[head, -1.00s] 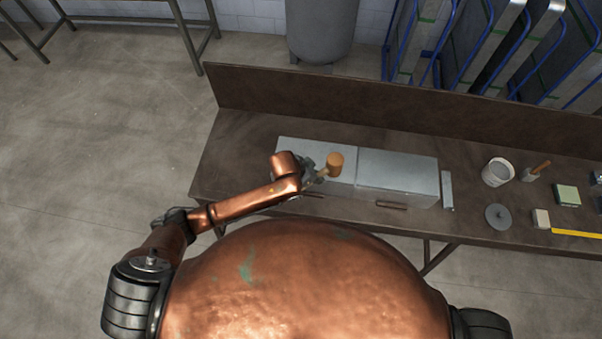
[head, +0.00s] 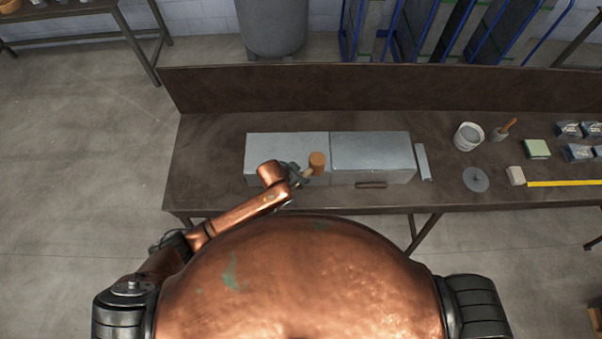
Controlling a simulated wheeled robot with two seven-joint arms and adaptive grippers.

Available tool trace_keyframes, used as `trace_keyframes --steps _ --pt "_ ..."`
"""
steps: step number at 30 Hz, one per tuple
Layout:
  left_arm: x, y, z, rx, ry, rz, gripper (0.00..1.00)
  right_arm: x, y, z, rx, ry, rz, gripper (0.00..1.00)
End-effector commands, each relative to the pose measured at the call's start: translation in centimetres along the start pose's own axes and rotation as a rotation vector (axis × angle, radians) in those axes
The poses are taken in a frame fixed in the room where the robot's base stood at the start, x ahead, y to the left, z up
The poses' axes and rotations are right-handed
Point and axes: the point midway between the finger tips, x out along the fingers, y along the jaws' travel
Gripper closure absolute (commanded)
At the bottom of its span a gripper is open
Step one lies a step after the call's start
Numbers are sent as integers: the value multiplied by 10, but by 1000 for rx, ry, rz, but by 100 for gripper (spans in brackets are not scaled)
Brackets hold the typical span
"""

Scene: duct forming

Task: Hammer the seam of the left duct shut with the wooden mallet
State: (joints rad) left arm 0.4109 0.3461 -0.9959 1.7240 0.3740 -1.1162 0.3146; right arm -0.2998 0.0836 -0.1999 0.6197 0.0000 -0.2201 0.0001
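The left duct (head: 270,145) is a grey sheet-metal box lying on the brown workbench. A second grey duct (head: 372,150) lies against its right end. My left gripper (head: 300,174) is shut on the handle of the wooden mallet. The mallet's orange-brown head (head: 317,162) shows over the front right part of the left duct, near where the two ducts meet. I cannot tell whether it touches the metal. My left arm and gripper hide part of the left duct's front, and I cannot make out its seam. My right gripper is out of view.
The workbench (head: 210,150) has a raised back board. A narrow metal strip (head: 423,162) stands right of the ducts. Further right are a bucket (head: 468,137), a brush pot (head: 500,133), a grey disc (head: 476,179), a green-topped box (head: 537,149) and a yellow ruler (head: 565,184).

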Motion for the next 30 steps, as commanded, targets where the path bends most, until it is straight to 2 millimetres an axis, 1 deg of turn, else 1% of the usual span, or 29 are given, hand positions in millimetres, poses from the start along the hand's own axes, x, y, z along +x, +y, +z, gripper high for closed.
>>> trace_keyframes --steps 5,7,9,12,15,18,27,29,30 --pt "-19 0 -12 1 1 0 100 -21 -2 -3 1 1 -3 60" --pt "-30 0 -18 1 1 0 100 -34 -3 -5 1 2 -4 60" --pt "-40 0 -26 2 4 0 100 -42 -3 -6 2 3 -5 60" --pt "-62 0 -39 2 7 0 100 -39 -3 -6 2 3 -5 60" --pt "-74 0 -44 0 1 1 100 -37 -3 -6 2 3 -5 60" --pt "-78 0 -46 0 0 0 100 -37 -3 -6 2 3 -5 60" --pt "-78 0 -46 0 0 0 100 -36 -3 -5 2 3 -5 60" --pt "-73 0 -43 -1 -1 1 100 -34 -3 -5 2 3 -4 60" --pt "-64 0 -37 -2 -3 1 100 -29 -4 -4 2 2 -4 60"
